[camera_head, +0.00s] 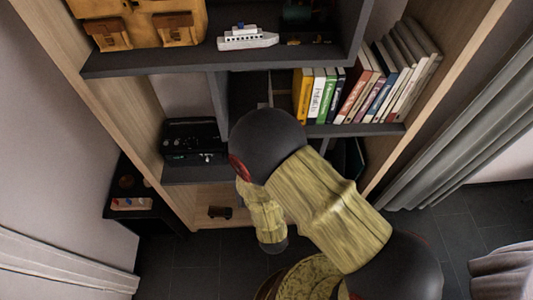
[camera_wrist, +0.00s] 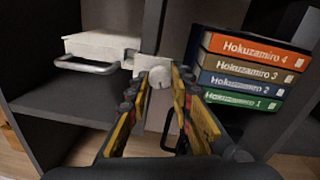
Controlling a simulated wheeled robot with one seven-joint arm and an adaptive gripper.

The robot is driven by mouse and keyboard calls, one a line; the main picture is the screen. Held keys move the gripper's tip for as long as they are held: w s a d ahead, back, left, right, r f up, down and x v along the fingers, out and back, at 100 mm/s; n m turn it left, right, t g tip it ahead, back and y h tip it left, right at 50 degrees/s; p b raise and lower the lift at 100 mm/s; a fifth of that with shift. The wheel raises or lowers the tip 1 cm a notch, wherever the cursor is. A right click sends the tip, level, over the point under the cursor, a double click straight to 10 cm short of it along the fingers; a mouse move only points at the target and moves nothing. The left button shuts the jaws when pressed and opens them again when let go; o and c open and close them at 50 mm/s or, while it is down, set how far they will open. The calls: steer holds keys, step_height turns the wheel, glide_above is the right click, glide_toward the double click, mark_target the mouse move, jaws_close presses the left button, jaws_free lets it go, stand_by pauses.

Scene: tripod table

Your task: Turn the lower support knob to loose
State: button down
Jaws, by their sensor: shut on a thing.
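A small white round knob (camera_wrist: 159,77) sits on a white bracket in the middle of the wrist view. My gripper (camera_wrist: 160,86) has its two yellow and black fingers on either side of this knob and is shut on it. The fingers hide part of the knob's sides and of the white part below it. To the left, a white flat body (camera_wrist: 103,44) with a grey loop handle (camera_wrist: 86,65) adjoins the bracket. I cannot read any loose or tight mark on the knob. In the head view my arm covers this spot, and neither knob nor gripper shows.
Right of my gripper, several stacked books (camera_wrist: 250,70) stand close by. A dark upright panel (camera_wrist: 152,25) rises behind the knob. In the head view, a shelf unit (camera_head: 222,65) holds upright books (camera_head: 330,95), a toy ship (camera_head: 246,38) and a black device (camera_head: 194,142).

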steer(key=shift+f, duration=0.1)
steer(key=c, duration=1.6)
jaws_free()
steer(key=shift+s+f, duration=0.15)
steer(key=shift+s, duration=3.6)
